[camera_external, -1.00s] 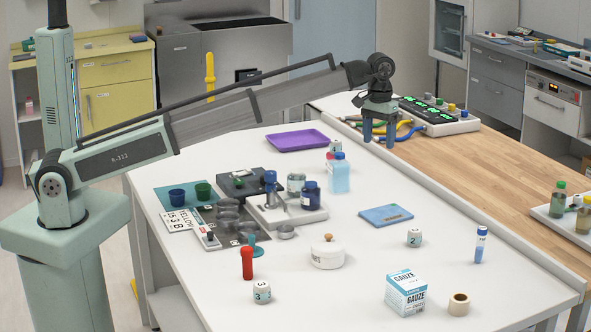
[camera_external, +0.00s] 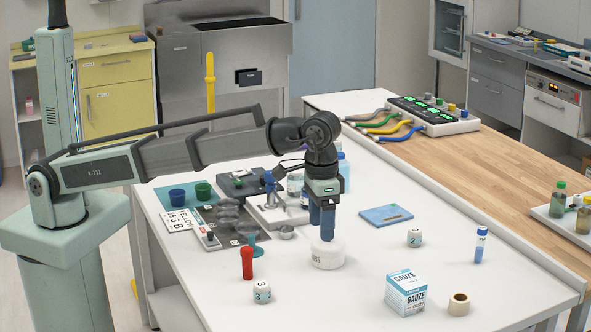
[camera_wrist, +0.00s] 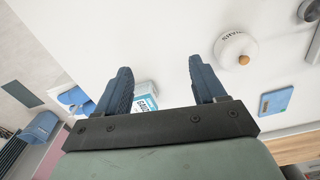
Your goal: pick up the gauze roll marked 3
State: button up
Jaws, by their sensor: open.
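The gauze roll marked 3 (camera_external: 261,292) is a small white roll with dark digits, standing near the front of the white table. My gripper (camera_external: 322,230) points down, behind and to the right of that roll, and overlaps the white lidded jar (camera_external: 326,257) in the external view. In the wrist view my gripper (camera_wrist: 160,66) is open, with nothing between its blue fingers. The jar (camera_wrist: 237,50) shows there beyond the right finger. The roll marked 3 cannot be made out in the wrist view. A similar roll marked 2 (camera_external: 414,237) stands farther right.
A red peg-like object (camera_external: 247,263) stands close behind the roll marked 3. A gauze box (camera_external: 406,292) and a tan roll (camera_external: 459,304) stand front right. A blue pad (camera_external: 386,215) lies behind. Table between roll and box is clear.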

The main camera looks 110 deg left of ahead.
jog(key=s+d+f, duration=0.1)
jog(key=s+d, duration=0.4)
jog(key=m, duration=0.1)
send_over(262, 285)
jog(key=f, duration=1)
jog(key=shift+s, duration=0.35)
jog(key=shift+w+f, duration=0.15)
jog(key=shift+f, duration=1.35)
jog(key=shift+w+f, duration=0.15)
jog(key=shift+f, duration=1.3)
jog(key=shift+c, duration=0.2)
jog(key=c, duration=1.1)
